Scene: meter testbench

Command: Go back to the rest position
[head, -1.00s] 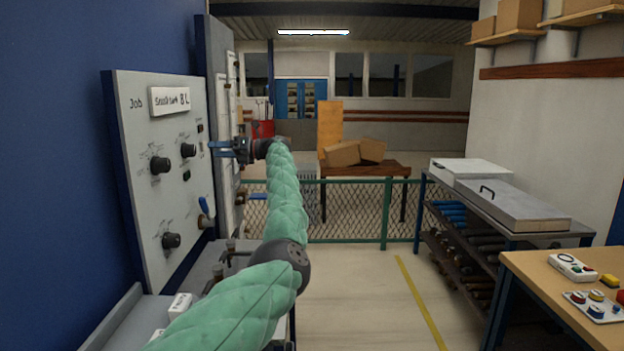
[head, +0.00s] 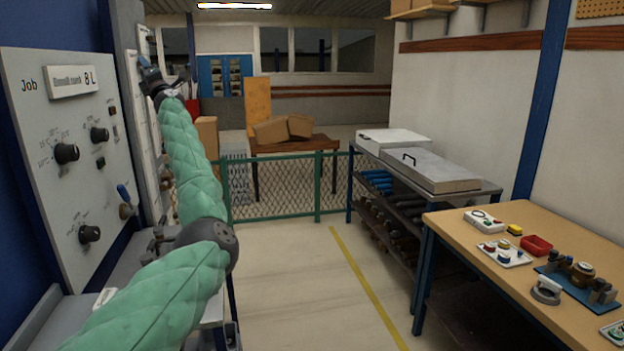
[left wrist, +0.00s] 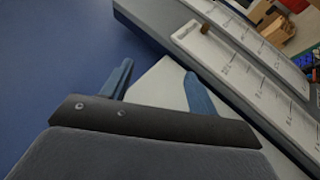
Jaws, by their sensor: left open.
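My left arm, in a green padded sleeve, reaches up and forward from the bottom left of the head view. My left gripper (head: 148,72) is at its far end, high beside the grey test panels. In the left wrist view the left gripper (left wrist: 160,82) shows two blue fingers spread apart with nothing between them. The grey panel (head: 68,140) with black knobs and a "Job" label stands at the left. My right gripper is in neither view.
A green mesh fence (head: 275,190) crosses the back. The floor between is clear.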

